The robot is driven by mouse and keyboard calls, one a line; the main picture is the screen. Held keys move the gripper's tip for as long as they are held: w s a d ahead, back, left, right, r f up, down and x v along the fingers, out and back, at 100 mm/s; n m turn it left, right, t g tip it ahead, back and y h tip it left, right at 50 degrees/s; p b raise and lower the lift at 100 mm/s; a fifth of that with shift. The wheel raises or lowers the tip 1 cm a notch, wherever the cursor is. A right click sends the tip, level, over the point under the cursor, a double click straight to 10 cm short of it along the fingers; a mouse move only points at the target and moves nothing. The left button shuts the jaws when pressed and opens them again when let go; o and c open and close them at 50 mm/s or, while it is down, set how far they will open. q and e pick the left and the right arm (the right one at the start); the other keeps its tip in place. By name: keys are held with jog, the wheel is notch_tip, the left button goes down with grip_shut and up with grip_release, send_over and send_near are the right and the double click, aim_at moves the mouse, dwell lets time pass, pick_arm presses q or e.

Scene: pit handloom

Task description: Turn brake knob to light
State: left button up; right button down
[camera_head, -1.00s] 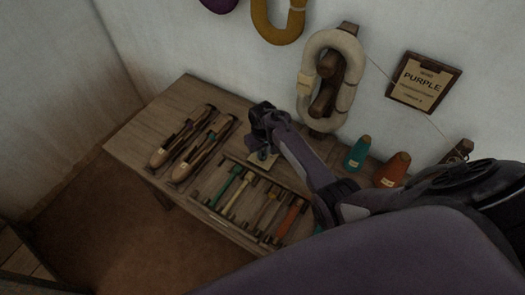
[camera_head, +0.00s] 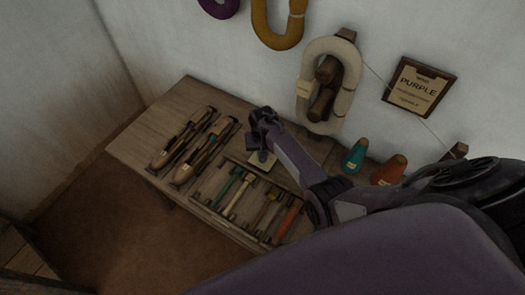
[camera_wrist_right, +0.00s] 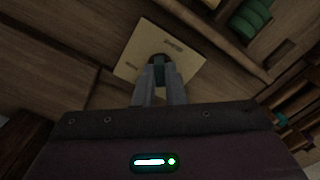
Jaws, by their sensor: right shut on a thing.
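The brake knob (camera_wrist_right: 161,68) is a small dark teal piece on a pale square plate (camera_wrist_right: 187,53) with small marks, too blurred to read. The plate lies on the wooden table and also shows in the head view (camera_head: 257,166). My right gripper (camera_wrist_right: 159,82) is shut on the knob, with one grey finger on each side of it. In the head view the right gripper (camera_head: 263,156) points down at the plate and hides most of the knob. My left gripper is not in view.
Two wooden shuttles (camera_head: 191,147) lie at the table's left. A rack (camera_head: 226,210) of coloured bobbins sits just in front of the plate. Teal (camera_head: 355,156) and orange (camera_head: 389,170) cones stand behind my right arm. Yarn hanks and a "PURPLE" sign (camera_head: 420,84) hang on the wall.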

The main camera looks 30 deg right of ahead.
jog(key=m+p, duration=0.1)
jog(key=m, duration=0.2)
jog(key=shift+m, duration=2.1)
jog(key=c, duration=1.5)
grip_release()
notch_tip(320, 180, up, 8)
jog(key=shift+f+p, duration=0.1)
jog(key=shift+p, duration=0.8)
